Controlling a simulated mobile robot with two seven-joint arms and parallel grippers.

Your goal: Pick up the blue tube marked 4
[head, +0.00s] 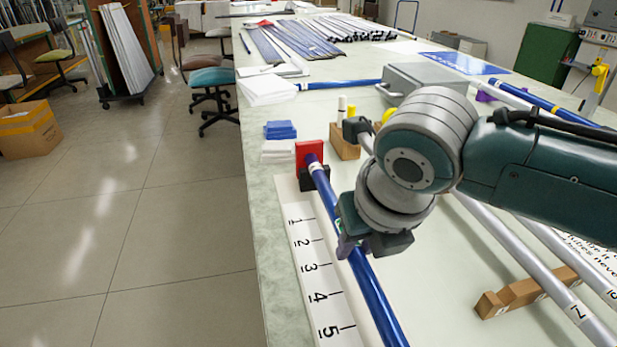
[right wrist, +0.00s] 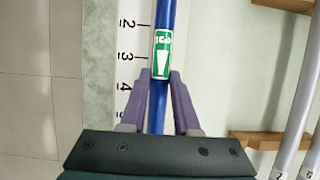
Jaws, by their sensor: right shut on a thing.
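A blue tube (head: 375,297) lies along the right side of a white numbered scale board (head: 300,225), its far end at a red block (head: 309,152). My right gripper (head: 345,245) is shut on this tube, its purple fingers on either side. In the right wrist view the fingers (right wrist: 159,76) close around the tube (right wrist: 165,14) just below a green and white label (right wrist: 162,53). I cannot read a 4 on the tube. Another blue tube (head: 345,84) lies farther back, and one (head: 545,103) lies at the right behind my arm. My left gripper is not in view.
Silver tubes (head: 575,312), one marked 7, lie on a notched wooden rest (head: 515,299) at the right. A wooden block with pens (head: 343,143), a grey case (head: 428,75) and small blue boxes (head: 280,130) stand behind. The table's left edge is close to the scale board.

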